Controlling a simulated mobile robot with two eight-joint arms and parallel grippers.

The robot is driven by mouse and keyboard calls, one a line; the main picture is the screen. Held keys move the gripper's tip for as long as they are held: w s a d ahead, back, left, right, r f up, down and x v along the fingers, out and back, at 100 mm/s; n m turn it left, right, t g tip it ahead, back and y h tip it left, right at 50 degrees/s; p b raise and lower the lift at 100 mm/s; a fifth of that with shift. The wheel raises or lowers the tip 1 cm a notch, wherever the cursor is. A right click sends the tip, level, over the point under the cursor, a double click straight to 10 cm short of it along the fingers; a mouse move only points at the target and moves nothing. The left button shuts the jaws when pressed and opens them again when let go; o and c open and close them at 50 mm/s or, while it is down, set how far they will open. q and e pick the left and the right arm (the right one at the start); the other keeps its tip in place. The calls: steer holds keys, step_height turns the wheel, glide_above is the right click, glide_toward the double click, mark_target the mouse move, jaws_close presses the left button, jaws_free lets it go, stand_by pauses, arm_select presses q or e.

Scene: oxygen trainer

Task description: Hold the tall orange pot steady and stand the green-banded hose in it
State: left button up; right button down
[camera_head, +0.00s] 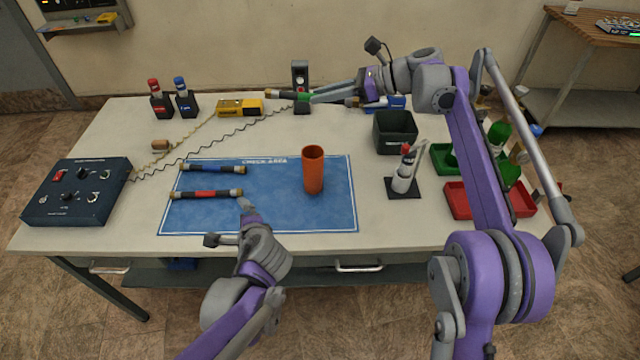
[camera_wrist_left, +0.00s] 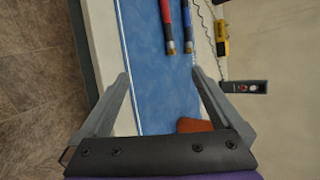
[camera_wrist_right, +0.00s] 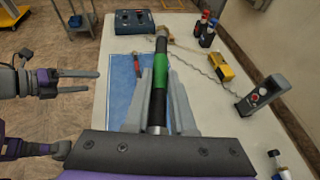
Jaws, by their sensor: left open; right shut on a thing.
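The tall orange pot (camera_head: 313,170) stands upright on the blue check-area mat (camera_head: 290,215); part of it shows at the bottom of the left wrist view (camera_wrist_left: 193,125). My left gripper (camera_head: 246,206) is open and empty over the mat, to the left of the pot and apart from it. My right gripper (camera_head: 316,98) is shut on the green-banded hose (camera_head: 284,95) near the back of the table. In the right wrist view the hose (camera_wrist_right: 160,70) points away between the fingers, its green band just beyond them.
A blue-banded hose (camera_head: 213,168) and a red-banded hose (camera_head: 206,194) lie on the mat's left. A black bin (camera_head: 395,134), a white device on a dark base (camera_head: 402,182) and red and green trays (camera_head: 462,201) stand right. A control box (camera_head: 78,191) is at left.

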arm_select(q)
steer(key=w+d+m+t, duration=0.3)
steer(key=w+d+m, duration=0.4)
steer(key=m, duration=0.1)
steer(key=m+t+h, duration=0.2)
steer(key=m+t, duration=0.2)
steer(key=m, duration=0.5)
glide_toward(311, 156)
steer(key=x, duration=1)
steer(key=shift+w, duration=0.3)
steer(key=c, duration=1.3)
steer(key=shift+c, duration=0.2)
arm_select(e)
step_height(311, 156, down, 13)
steer(key=c, duration=0.7)
jaws_free()
